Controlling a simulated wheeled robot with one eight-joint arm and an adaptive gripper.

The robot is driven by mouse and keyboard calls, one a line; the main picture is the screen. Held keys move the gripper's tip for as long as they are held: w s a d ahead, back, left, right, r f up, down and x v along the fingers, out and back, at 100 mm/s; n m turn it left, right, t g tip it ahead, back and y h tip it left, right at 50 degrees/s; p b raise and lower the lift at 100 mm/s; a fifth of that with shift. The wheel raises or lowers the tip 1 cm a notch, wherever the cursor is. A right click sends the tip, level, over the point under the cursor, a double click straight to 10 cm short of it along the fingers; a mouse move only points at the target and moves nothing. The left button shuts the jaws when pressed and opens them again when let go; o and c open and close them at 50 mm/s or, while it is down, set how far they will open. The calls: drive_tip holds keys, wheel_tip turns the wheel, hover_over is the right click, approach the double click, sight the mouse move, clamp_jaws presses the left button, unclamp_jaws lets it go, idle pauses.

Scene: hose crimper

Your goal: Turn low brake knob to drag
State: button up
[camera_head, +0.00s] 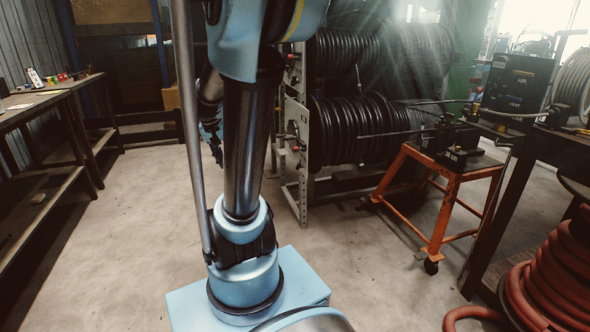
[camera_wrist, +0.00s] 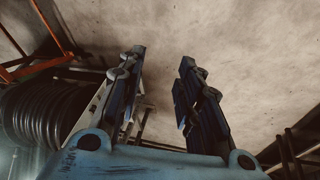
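The hose rack (camera_head: 302,185) stands right of my arm in the head view, with black hose reels one above the other. A small red knob (camera_head: 296,148) shows on the rack's upright beside the lower reel (camera_head: 350,130); I take it for the low brake knob. The way its marker points is too small to tell. My gripper (camera_wrist: 163,57) is open and empty, its two dark fingers apart over bare floor in the wrist view. In the head view it is partly hidden behind my arm, left of the rack and apart from the knob. No knob is clear in the wrist view.
Another small red knob (camera_head: 291,57) sits higher on the rack. An orange cart (camera_head: 447,200) with black fittings stands right of the rack. Workbenches (camera_head: 60,95) line the left wall. A red hose coil (camera_head: 550,280) lies at front right. The floor left of the rack is clear.

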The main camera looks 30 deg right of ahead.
drive_tip(key=w+d+f+m+h, duration=0.25)
drive_tip(key=w+d, duration=0.35)
drive_tip(key=w, duration=0.3)
drive_tip(key=w+d+f+m+g+h, duration=0.1)
drive_tip(key=w+d+m, duration=0.4)
drive_tip(key=w, duration=0.4)
drive_tip(key=w+d+f+m+h, duration=0.1)
drive_tip(key=w+d+m+h, duration=0.1)
drive_tip(key=w+d, duration=0.65)
drive_tip(key=m+g+h, duration=0.2)
drive_tip(key=m+h, duration=0.3)
drive_tip(key=m, duration=0.4)
approach(300, 166)
drive_tip(key=x, duration=0.7)
drive_tip(key=shift+w+d+f, duration=0.3)
drive_tip(key=shift+w+f, duration=0.1)
drive_tip(key=shift+w, duration=0.15)
drive_tip(key=c, duration=0.8)
